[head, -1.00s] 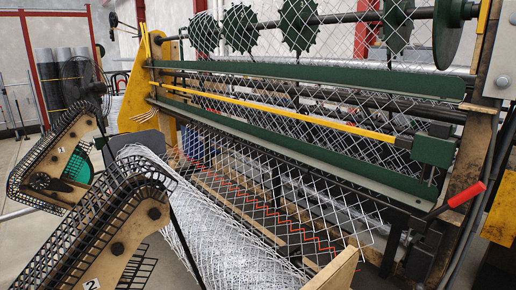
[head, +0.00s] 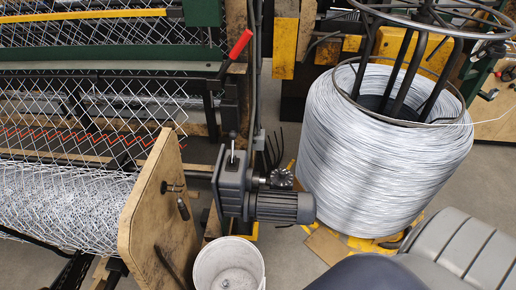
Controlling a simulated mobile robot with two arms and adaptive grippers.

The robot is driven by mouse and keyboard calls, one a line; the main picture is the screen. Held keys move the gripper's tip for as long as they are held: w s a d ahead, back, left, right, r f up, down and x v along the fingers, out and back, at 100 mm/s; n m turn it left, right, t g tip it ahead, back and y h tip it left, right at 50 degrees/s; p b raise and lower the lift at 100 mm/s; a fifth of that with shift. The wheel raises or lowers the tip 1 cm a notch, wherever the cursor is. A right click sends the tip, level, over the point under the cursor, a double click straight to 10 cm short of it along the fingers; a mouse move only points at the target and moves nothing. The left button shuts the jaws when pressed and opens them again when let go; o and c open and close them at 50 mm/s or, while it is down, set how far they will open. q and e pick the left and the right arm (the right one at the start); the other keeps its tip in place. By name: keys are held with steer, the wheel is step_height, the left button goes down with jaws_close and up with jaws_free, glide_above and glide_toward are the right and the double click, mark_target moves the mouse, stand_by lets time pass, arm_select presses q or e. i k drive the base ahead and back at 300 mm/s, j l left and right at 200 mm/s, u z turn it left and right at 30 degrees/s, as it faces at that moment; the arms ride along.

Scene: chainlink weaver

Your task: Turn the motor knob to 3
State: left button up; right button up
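A grey motor (head: 285,207) with a ribbed body is fixed to the right of a dark gearbox (head: 231,185) in the head view. A short lever (head: 233,148) stands up from the gearbox top. No numbers can be read on any of them, so the knob's setting cannot be told. Neither of my grippers is in view.
A large wire coil (head: 385,145) stands right of the motor. A white bucket (head: 229,268) is below the gearbox. A red-handled lever (head: 240,45) is above. A wooden end plate (head: 160,200) closes the mesh roll (head: 65,208) on the left. Grey floor shows between motor and coil.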

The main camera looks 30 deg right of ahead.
mark_target(282, 173)
steer(key=l+z, duration=0.15)
steer(key=z, duration=0.65)
steer(key=k+l, duration=0.05)
